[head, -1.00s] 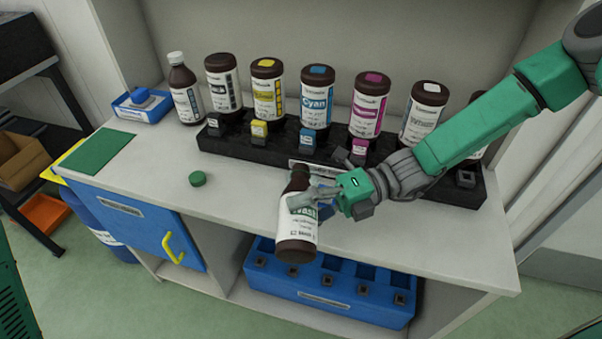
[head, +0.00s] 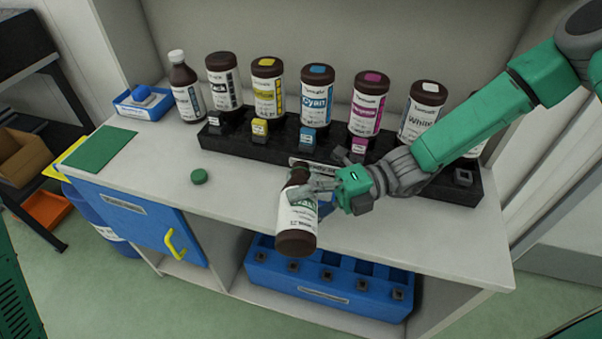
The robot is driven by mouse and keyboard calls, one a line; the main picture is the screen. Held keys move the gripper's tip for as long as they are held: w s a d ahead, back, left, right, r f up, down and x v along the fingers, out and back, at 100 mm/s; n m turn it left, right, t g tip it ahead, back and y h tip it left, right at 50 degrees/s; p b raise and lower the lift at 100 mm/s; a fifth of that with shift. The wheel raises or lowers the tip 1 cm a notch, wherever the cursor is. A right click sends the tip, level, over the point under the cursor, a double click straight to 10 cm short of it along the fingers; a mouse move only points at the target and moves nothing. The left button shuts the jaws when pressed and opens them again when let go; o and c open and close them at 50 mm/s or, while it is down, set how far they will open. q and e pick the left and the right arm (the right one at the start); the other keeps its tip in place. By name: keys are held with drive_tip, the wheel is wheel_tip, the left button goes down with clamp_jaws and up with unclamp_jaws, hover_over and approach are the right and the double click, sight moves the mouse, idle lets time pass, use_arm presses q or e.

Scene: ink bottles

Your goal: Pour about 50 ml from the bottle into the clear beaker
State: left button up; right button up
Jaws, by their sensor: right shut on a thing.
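A brown bottle with a white label and green print (head: 296,219) is in my right gripper (head: 312,190), in the middle of the head view near the counter's front edge. The gripper is shut on its upper part. The bottle is tilted, with its neck pointing away from me and its dark base toward me. Its mouth is hard to make out. I cannot make out a clear beaker; something blue (head: 326,209) shows partly behind the bottle and gripper. My left gripper is not in view.
A green cap (head: 199,176) lies on the counter (head: 240,197). A black rack (head: 245,148) with several brown ink bottles stands behind. A smaller capped bottle (head: 186,88) and a blue tray (head: 146,108) are at the back left. A blue crate (head: 325,294) sits below the counter.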

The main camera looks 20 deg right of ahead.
drive_tip(key=shift+s+a, duration=0.1)
drive_tip(key=shift+s, duration=0.25)
drive_tip(key=shift+r, duration=0.15)
idle(1.2)
drive_tip(key=f+b, duration=0.1)
drive_tip(key=f+n+b, duration=0.1)
drive_tip(key=b, duration=0.1)
drive_tip(key=f+n+h+b, duration=0.1)
drive_tip(key=shift+s+f+t, duration=0.15)
drive_tip(key=shift+s+t, duration=0.15)
drive_tip(key=shift+s, duration=0.05)
drive_tip(key=shift+s+a+f+n+b, duration=0.1)
drive_tip(key=shift+n+b, duration=0.25)
drive_tip(key=shift+n, duration=0.05)
drive_tip(key=shift+n+h, duration=0.3)
drive_tip(key=shift+n, duration=0.1)
drive_tip(key=shift+t, duration=0.3)
idle(0.7)
